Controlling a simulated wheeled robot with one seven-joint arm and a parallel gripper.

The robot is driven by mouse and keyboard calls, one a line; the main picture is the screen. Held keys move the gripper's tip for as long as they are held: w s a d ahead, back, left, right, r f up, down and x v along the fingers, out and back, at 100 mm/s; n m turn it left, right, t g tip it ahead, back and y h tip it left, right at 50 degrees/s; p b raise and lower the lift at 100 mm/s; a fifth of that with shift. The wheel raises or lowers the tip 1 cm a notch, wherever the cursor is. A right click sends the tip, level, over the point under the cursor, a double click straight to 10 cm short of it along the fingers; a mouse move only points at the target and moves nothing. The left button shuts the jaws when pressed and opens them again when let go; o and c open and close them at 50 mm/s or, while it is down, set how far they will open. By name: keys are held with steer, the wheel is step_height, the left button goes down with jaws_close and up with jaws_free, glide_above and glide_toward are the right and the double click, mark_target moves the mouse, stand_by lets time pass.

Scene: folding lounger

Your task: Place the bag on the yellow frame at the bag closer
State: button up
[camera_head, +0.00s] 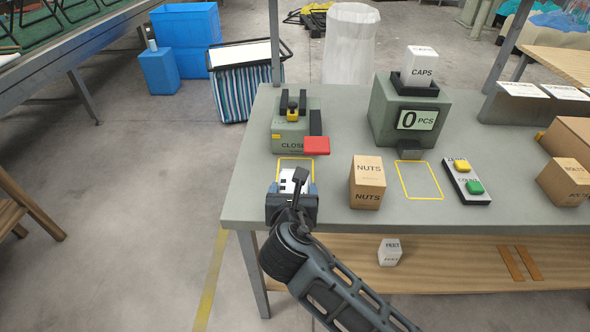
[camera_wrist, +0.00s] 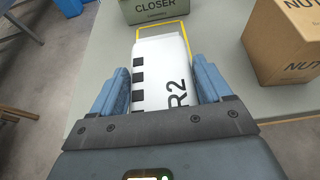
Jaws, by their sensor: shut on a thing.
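My gripper (camera_head: 292,188) is shut on a white bag (camera_wrist: 160,77) marked "R2" with black squares along one side; the bag also shows in the head view (camera_head: 292,180). In the wrist view the bag lies between both blue fingers. The yellow frame (camera_head: 296,159) is on the table in front of the bag closer (camera_head: 290,133). The bag's far end overlaps the yellow frame in both views; I cannot tell whether the bag touches the table. The closer is a grey-green box with a red part on its right, and its lower edge shows in the wrist view (camera_wrist: 154,10).
A NUTS box (camera_head: 367,183) stands right of my gripper. Beyond it are an empty yellow outline (camera_head: 420,181), a counter reading 0 PCS (camera_head: 410,110) with a CAPS box on top, and a two-button panel (camera_head: 467,181). The table's front edge lies just below my gripper.

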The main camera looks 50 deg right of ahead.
steer(key=w+d, duration=0.4)
steer(key=d, duration=0.1)
steer(key=w+d, duration=0.2)
steer(key=shift+d+p, duration=0.3)
steer(key=shift+d, duration=0.1)
steer(key=shift+w+d+f, duration=0.1)
steer(key=shift+f, duration=1.65)
steer(key=o, duration=1)
steer(key=shift+f, duration=0.1)
steer(key=v, duration=1.2)
